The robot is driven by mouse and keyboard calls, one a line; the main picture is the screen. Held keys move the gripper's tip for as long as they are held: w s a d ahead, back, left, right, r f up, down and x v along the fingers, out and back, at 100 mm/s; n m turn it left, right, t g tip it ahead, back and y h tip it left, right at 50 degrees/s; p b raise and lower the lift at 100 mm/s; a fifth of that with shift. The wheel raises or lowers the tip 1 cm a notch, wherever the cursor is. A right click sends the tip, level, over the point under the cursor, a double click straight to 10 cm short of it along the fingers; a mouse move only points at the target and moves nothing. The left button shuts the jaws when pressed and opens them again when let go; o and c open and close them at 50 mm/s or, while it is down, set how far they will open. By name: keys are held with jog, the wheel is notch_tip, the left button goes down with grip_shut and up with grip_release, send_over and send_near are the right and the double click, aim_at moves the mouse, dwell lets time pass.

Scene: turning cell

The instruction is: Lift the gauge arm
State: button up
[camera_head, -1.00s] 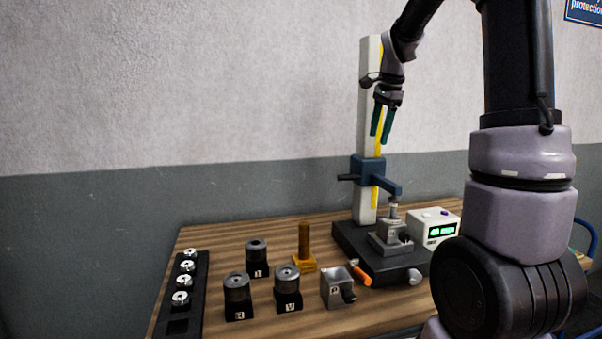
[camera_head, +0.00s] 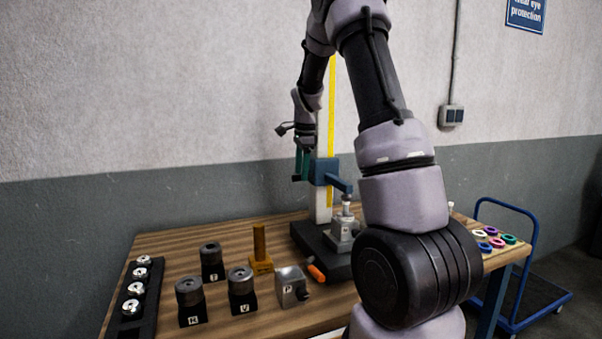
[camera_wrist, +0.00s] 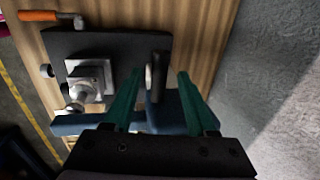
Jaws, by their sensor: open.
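The gauge arm (camera_head: 330,173) is a blue slide on an upright column (camera_head: 323,205) with a yellow strip. Its blue beam reaches out to the right over a grey block in the head view. It also shows in the wrist view (camera_wrist: 75,123). A dark handle (camera_wrist: 158,74) sticks out from the slide. My gripper (camera_head: 302,178) points down at the handle with its green fingers. In the wrist view my gripper (camera_wrist: 155,82) is open, with the handle between the fingers and gaps visible. How deep the fingertips reach is hard to tell.
The black base (camera_head: 305,236) carries the grey block (camera_head: 342,236). An orange-handled lever (camera_head: 316,272) sticks out in front. Several dark gauge pieces and a brass post (camera_head: 259,243) stand left. Coloured rings (camera_head: 497,242) lie at right. The wall is close behind.

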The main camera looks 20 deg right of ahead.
jog(key=shift+w+f, duration=0.1)
jog(key=shift+f, duration=0.35)
jog(key=shift+c, duration=0.4)
grip_shut()
dwell(0.8)
